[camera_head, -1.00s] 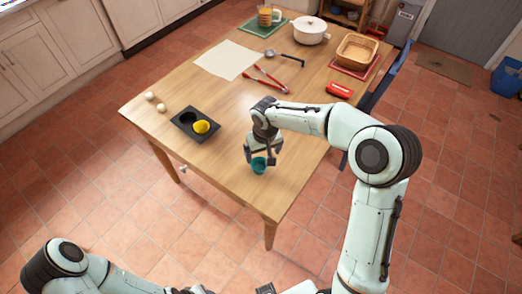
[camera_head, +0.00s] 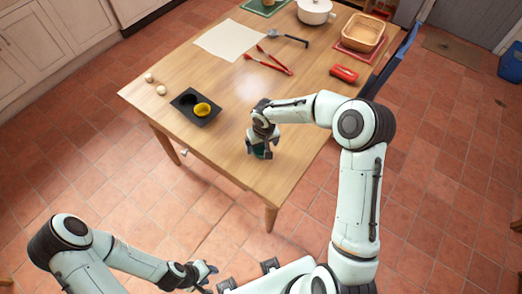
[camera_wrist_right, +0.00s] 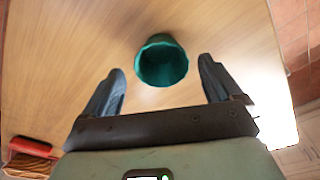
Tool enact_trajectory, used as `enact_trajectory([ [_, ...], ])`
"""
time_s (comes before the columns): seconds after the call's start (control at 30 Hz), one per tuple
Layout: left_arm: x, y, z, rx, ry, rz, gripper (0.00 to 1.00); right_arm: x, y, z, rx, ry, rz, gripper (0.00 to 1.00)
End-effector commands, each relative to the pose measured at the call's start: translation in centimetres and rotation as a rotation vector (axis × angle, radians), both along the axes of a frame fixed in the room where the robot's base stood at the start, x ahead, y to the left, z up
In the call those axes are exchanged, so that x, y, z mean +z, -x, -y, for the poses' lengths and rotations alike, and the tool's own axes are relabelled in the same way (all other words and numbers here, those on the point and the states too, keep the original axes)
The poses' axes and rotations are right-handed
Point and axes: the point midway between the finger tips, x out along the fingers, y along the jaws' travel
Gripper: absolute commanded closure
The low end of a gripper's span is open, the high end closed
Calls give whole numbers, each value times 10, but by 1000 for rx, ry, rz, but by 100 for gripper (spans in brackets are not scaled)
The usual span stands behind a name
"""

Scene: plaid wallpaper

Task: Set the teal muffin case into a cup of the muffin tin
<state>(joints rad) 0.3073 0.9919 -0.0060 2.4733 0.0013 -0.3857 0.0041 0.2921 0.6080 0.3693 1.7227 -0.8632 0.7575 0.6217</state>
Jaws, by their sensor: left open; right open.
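The teal muffin case (camera_head: 262,154) stands on the wooden table near its front corner, mostly hidden by my right gripper in the head view. In the right wrist view the teal case (camera_wrist_right: 162,62) is upright and empty, just beyond and between the fingertips. My right gripper (camera_head: 260,152) is open around or just above it; in the wrist view its fingers (camera_wrist_right: 160,85) show a gap to the case on both sides. The dark muffin tin (camera_head: 184,109) lies left of the right gripper, with a yellow case (camera_head: 202,109) in its right cup and the left cup empty. My left gripper (camera_head: 211,270) is open and empty, away from the table.
Two pale eggs (camera_head: 161,90) lie left of the tin. Red tongs (camera_head: 272,63), a ladle (camera_head: 290,38), a white sheet (camera_head: 231,39), a red object (camera_head: 343,74) and a basket (camera_head: 362,34) lie farther back. Table between the tin and right gripper is clear.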

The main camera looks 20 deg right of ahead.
Motion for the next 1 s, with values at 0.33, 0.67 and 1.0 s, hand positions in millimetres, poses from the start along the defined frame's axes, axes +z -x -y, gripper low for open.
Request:
enact_trajectory([
  [0.33,3,-3,0,0,0,3,57,-31,-4,-2,0,-2,1,8],
  [0.67,3,-3,0,0,0,3,57,-31,-4,-2,0,-1,1,60],
  [1.0,3,-2,0,0,0,3,57,-30,-4,-2,0,-1,1,60],
])
